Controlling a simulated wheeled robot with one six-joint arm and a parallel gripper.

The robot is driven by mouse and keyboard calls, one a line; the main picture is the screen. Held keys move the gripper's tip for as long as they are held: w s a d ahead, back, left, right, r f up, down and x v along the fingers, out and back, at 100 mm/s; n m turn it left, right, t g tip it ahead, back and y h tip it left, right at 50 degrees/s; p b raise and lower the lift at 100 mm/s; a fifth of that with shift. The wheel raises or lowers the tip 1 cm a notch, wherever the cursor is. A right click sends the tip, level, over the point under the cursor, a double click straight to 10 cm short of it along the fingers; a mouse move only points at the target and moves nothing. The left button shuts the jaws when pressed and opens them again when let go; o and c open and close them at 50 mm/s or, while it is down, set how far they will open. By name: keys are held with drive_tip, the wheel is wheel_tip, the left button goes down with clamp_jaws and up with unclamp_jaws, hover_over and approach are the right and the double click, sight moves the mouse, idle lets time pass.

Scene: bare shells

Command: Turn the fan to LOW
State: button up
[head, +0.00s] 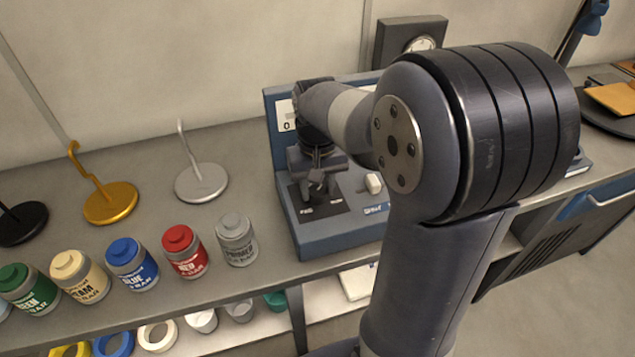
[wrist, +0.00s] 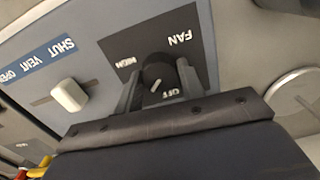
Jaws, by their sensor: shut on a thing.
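The fan knob (wrist: 157,72) is a dark round dial with a short light mark, on a black plate lettered HIGH and OFF under the word FAN. The lettering is upside down in the wrist view, and LOW is hidden there. The mark lies slanted; I cannot tell which setting it points to. My gripper (wrist: 159,82) is shut on the knob, one finger on each side. In the head view my gripper (head: 316,182) points down at the blue control box (head: 337,238), and the knob is hidden behind it.
A white vent slider (wrist: 69,95), marked SHUT, VENT and OPEN, sits beside the fan plate. It also shows in the head view (head: 374,183). A grey primer can (head: 236,240) and a red can (head: 185,252) stand left of the box. A white hook stand (head: 201,182) is behind them.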

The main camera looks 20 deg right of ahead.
sight(318, 191)
drive_tip(key=shift+m, duration=1.1)
drive_tip(key=shift+p, duration=0.3)
drive_tip(key=o, duration=1)
drive_tip(key=shift+r, duration=0.1)
wheel_tip(318, 191, up, 11)
drive_tip(key=shift+f, duration=0.2)
